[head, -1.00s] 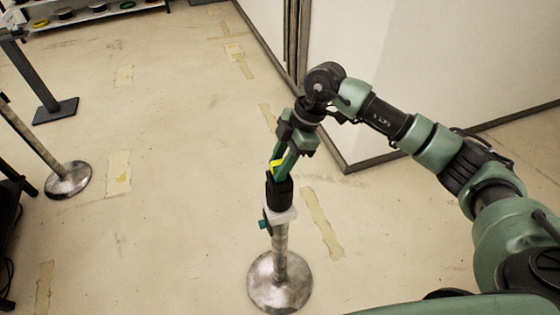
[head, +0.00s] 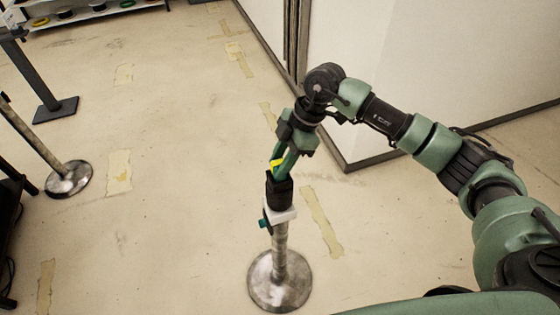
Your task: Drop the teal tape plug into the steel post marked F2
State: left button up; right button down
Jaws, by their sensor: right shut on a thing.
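My right gripper (head: 279,172) points down above a steel post (head: 280,242) near the picture's bottom middle. It is shut on a dark block with a small teal piece (head: 264,223) low on its left side, which I take as the teal tape plug. A yellow piece (head: 276,166) shows by the fingers. The block is in line with the post's top, by a white collar (head: 280,215). The fingers and block hide the post's opening, so I cannot tell how deep the plug sits. No F2 mark is readable. My left gripper is out of view.
Another steel post (head: 68,179) stands at the left, and a dark stand (head: 55,110) is behind it. A white wall panel (head: 390,70) is close behind my right arm. A shelf with coils (head: 65,14) is at the far left. The floor between is clear.

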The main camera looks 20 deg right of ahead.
jog(key=shift+f, duration=0.25)
jog(key=shift+r, duration=0.2)
jog(key=shift+r+p, duration=0.7)
dwell(0.9)
jog(key=shift+f, duration=0.85)
dwell(0.5)
jog(key=shift+r, duration=0.1)
jog(key=shift+r+p, duration=0.6)
jog(key=shift+r, duration=0.1)
dwell(0.7)
